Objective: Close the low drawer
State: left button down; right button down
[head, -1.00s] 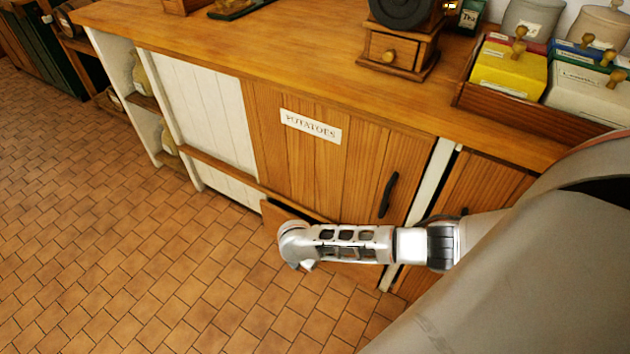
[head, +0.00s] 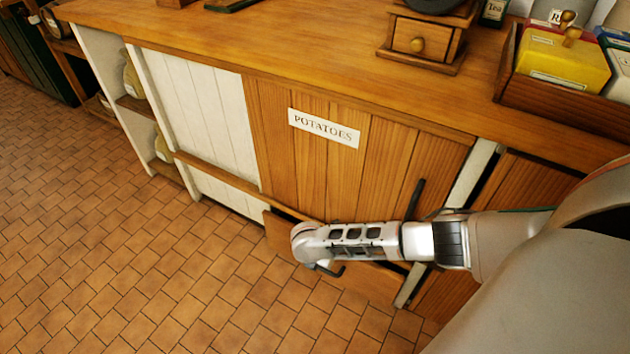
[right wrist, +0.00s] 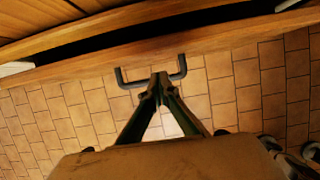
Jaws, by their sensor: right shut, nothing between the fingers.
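The low drawer (head: 369,281) sits at floor level under the wooden cupboard door labelled POTATOES, and it stands partly open. In the right wrist view its wooden front (right wrist: 85,67) runs across the picture, with a dark gap between it and the cupboard. Its black bar handle (right wrist: 126,84) shows there too. My right gripper (right wrist: 159,82) is shut and empty. Its fingertips overlap the handle's bar in the picture; I cannot tell whether they touch. In the head view my right wrist hides part of the drawer, and the fingers are mostly hidden. My left gripper is not in view.
The POTATOES door (head: 290,160) is closed, with a black handle (head: 414,200) close to my right forearm. The wooden counter (head: 300,50) above carries a small drawer box (head: 428,42) and a crate of boxes (head: 565,98). The tiled floor (head: 130,250) in front is clear.

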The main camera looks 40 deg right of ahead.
jog(key=shift+w+d+r, duration=0.2)
jog(key=shift+w+d, duration=0.15)
jog(key=shift+d, duration=0.2)
jog(key=shift+w+d+r, duration=0.15)
jog(key=shift+w+d, duration=0.15)
jog(key=shift+d, duration=0.2)
jog(key=shift+w+d, duration=0.3)
jog(key=shift+d, duration=0.3)
jog(key=shift+w+d, duration=0.25)
jog(key=shift+d, duration=0.35)
jog(key=shift+s+a, duration=0.1)
